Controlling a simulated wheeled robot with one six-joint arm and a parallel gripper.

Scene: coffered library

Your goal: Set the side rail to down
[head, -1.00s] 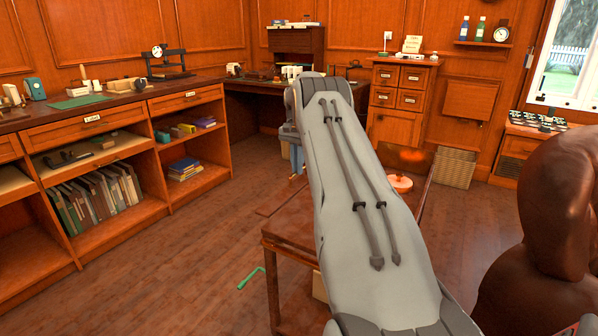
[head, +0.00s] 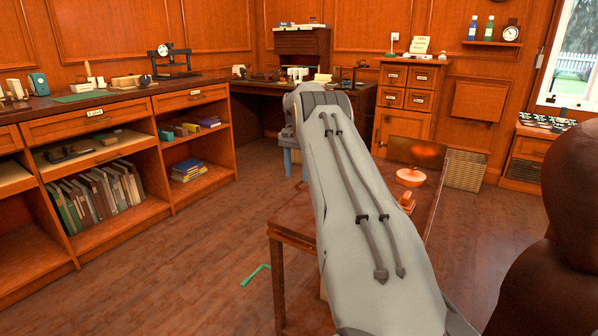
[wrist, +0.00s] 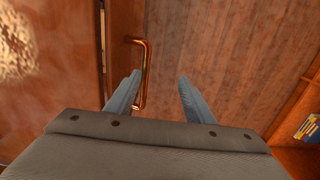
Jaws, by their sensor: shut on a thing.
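A U-shaped, copper-coloured bar (wrist: 144,62), which looks like the handle of the side rail, stands upright in the picture in the wrist view. My gripper (wrist: 160,77) shows its two grey-blue fingers there. My gripper is shut on the bar. In the head view my own arm hides the gripper and the bar. A wooden table (head: 291,228) stands behind and beside the arm. I cannot tell the rail's position there.
A dark brown rounded form (head: 560,240) fills the right side.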

